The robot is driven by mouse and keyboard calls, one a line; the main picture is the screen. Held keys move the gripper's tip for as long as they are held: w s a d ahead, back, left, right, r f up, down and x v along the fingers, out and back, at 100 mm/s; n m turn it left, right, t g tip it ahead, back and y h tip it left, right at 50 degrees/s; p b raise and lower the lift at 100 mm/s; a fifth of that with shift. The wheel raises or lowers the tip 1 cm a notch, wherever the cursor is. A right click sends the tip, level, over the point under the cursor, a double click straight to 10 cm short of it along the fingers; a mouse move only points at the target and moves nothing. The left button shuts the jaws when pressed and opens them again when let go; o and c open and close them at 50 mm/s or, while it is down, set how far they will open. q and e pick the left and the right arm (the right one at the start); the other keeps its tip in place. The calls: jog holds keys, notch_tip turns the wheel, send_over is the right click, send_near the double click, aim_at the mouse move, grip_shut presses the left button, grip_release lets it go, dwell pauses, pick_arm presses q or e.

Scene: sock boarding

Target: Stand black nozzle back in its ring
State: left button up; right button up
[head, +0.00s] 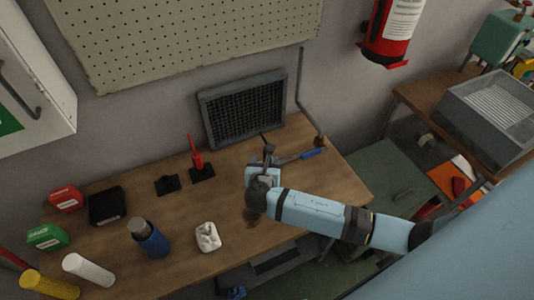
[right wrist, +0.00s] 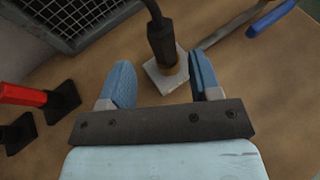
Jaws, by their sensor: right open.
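A black nozzle-like piece (right wrist: 161,42) with a thin dark stem shows in the right wrist view. In the head view my right gripper (head: 264,162) is over the bench's back right and partly hides the piece. My left gripper is not in view.
A red piece (head: 196,157) stands on a black square base; another black base (head: 167,184) is beside it. A dark grille (head: 243,108) stands behind. A blue-handled tool (head: 312,153) lies to the right. A blue bottle (head: 150,240) and white tray (head: 207,237) are in front.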

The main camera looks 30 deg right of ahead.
jog(key=shift+w+d+f, duration=0.15)
jog(key=shift+w+d, duration=0.3)
jog(key=x, duration=0.4)
jog(key=shift+d+p, duration=0.15)
jog(key=shift+p, duration=0.25)
jog(key=shift+c, duration=0.4)
jog(key=c, duration=0.9)
